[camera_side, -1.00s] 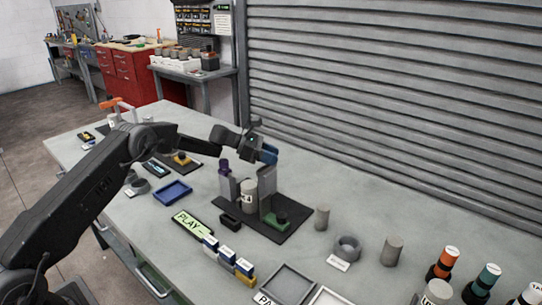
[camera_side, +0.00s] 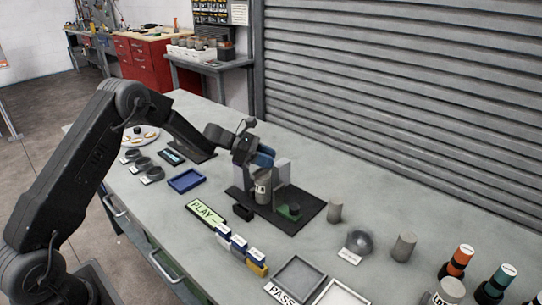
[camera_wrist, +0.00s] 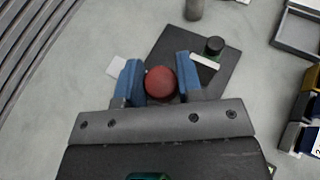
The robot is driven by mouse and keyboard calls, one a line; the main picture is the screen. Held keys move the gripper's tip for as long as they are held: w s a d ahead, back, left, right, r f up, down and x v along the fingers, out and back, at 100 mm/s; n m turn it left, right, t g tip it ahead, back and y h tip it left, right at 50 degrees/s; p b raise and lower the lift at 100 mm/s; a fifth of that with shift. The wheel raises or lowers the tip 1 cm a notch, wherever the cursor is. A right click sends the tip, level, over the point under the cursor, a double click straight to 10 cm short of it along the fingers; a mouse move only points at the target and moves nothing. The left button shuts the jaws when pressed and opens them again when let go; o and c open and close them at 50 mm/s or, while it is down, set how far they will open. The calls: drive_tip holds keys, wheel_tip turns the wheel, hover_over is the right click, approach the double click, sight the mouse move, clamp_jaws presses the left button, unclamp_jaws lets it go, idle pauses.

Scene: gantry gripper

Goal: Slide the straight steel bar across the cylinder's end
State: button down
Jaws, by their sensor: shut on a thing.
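My gripper (camera_side: 263,158) is over the dark stand, above a short grey labelled cylinder (camera_side: 262,191) between two upright plates. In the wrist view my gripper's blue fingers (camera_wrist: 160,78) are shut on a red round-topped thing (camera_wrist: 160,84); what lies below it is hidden. The right upright plate (camera_side: 283,172) shows beside the fingers. The left one (camera_side: 239,178) is partly covered by my gripper. I cannot make out a straight steel bar in either view.
A dark-green knob (camera_side: 290,211) sits on the stand's black base (camera_side: 312,209). Grey cylinders (camera_side: 335,211) (camera_side: 404,246) and a grey ball (camera_side: 360,242) stand to the right.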

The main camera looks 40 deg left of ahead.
drive_tip(key=shift+s, duration=0.2)
drive_tip(key=c, duration=0.8)
unclamp_jaws()
drive_tip(key=shift+a, duration=0.1)
drive_tip(key=v, duration=1.3)
drive_tip(key=shift+s+a+r, duration=0.1)
drive_tip(key=shift+s+a, duration=0.15)
